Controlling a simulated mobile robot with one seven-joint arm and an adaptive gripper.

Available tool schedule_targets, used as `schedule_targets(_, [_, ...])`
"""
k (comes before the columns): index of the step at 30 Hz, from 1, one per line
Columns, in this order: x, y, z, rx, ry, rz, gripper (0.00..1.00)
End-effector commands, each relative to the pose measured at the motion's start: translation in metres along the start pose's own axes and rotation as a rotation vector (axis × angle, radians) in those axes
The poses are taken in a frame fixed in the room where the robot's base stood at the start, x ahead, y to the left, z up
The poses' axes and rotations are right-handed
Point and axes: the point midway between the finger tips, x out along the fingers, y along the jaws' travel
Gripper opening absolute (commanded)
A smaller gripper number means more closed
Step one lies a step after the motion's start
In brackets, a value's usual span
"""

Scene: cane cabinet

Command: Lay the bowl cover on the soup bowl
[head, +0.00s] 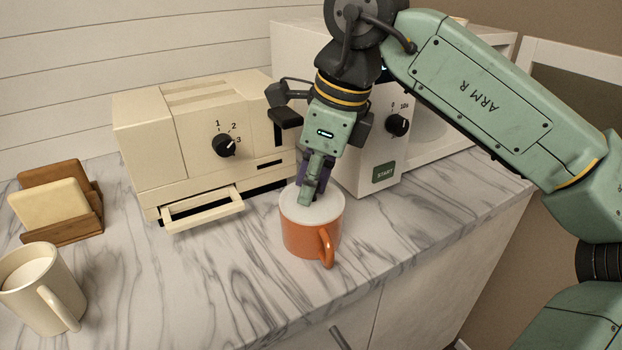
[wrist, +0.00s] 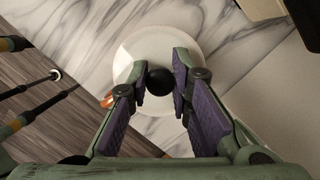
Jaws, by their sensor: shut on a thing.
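The soup bowl (head: 308,243) is an orange cup with one handle, standing upright on the marble counter. The bowl cover (head: 327,212) is a pale white disc at the bowl's mouth. In the wrist view the cover (wrist: 135,47) has a dark round knob (wrist: 160,80) between my fingers. My gripper (head: 309,192) points down over the bowl and is shut on the cover's knob. In the wrist view my gripper (wrist: 162,76) hides part of the cover. The bowl's orange handle (wrist: 107,101) shows past the cover's edge. I cannot tell whether the cover touches the rim.
A cream toaster oven (head: 190,140) with a pulled-out tray (head: 204,211) stands left behind the bowl. A white microwave (head: 376,160) stands close behind the bowl. A cream mug (head: 45,290) and a wooden holder (head: 75,215) are at the left. The counter (head: 190,285) in front is clear.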

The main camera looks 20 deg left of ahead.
Motion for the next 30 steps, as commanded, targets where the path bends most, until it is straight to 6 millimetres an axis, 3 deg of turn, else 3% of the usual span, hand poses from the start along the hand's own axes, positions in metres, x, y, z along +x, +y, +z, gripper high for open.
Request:
schedule_targets(11, [0.000, 0.000, 0.000, 0.000, 0.000, 0.000, 0.42])
schedule_targets(21, [-0.002, 0.000, 0.000, 0.000, 0.000, -0.001, 0.43])
schedule_targets(26, [-0.019, -0.001, 0.000, 0.001, -0.001, -0.002, 0.43])
schedule_targets(30, [-0.049, -0.001, 0.000, 0.003, 0.000, -0.003, 0.43])
